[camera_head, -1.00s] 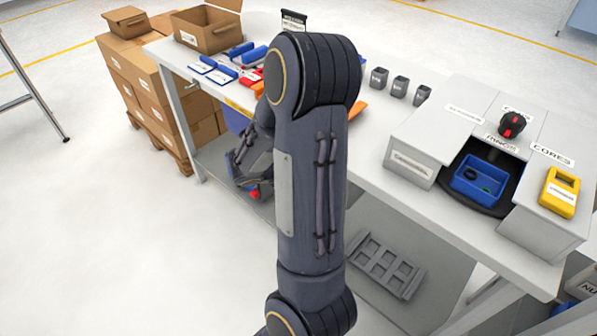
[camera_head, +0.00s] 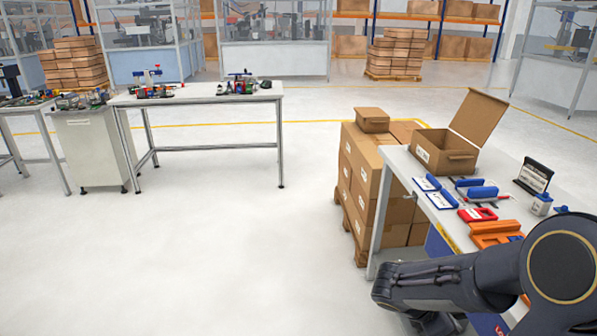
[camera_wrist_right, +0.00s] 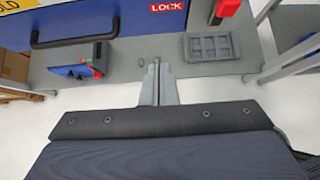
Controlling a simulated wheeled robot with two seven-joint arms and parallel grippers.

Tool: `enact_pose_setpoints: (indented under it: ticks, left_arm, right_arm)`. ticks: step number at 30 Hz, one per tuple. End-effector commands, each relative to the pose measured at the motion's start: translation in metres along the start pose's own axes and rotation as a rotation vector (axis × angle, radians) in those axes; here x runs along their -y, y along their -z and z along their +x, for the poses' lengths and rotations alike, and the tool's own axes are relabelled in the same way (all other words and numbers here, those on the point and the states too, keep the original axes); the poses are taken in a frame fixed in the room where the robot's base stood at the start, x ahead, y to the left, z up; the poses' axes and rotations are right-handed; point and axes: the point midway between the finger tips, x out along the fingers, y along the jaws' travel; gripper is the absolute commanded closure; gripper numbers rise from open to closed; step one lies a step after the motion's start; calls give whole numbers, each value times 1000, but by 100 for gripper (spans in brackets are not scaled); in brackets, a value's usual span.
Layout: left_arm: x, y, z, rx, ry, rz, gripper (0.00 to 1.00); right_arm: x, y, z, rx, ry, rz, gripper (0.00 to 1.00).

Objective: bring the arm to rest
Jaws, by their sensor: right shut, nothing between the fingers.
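My right arm (camera_head: 470,280) is dark and comes in at the lower right of the head view, beside the table's near edge. Its gripper is hidden there. In the right wrist view my right gripper (camera_wrist_right: 157,75) is shut and empty, its two grey fingers together. Below and beyond it is a grey shelf with a blue box (camera_wrist_right: 80,75) that has a red latch. My left gripper is not in view.
The work table (camera_head: 410,190) at the right carries blue and red tools and an open cardboard box (camera_head: 447,150). Stacked cartons (camera_head: 365,175) stand at its left end. A grey slotted tray (camera_wrist_right: 211,46) lies on the shelf.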

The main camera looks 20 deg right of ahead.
Motion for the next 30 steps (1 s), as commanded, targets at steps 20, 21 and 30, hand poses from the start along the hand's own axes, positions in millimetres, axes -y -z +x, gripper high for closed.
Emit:
enact_pose_setpoints:
  ticks: [20, 21, 30]
  left_arm:
    - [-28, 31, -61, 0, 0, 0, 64]
    - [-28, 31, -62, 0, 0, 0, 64]
    - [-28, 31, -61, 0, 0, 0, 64]
  right_arm:
    - [114, 40, -240, -1231, 537, 1342, 100]
    - [116, 40, -247, -1267, 567, 1369, 100]
    - [118, 42, -258, -1323, 622, 1410, 100]
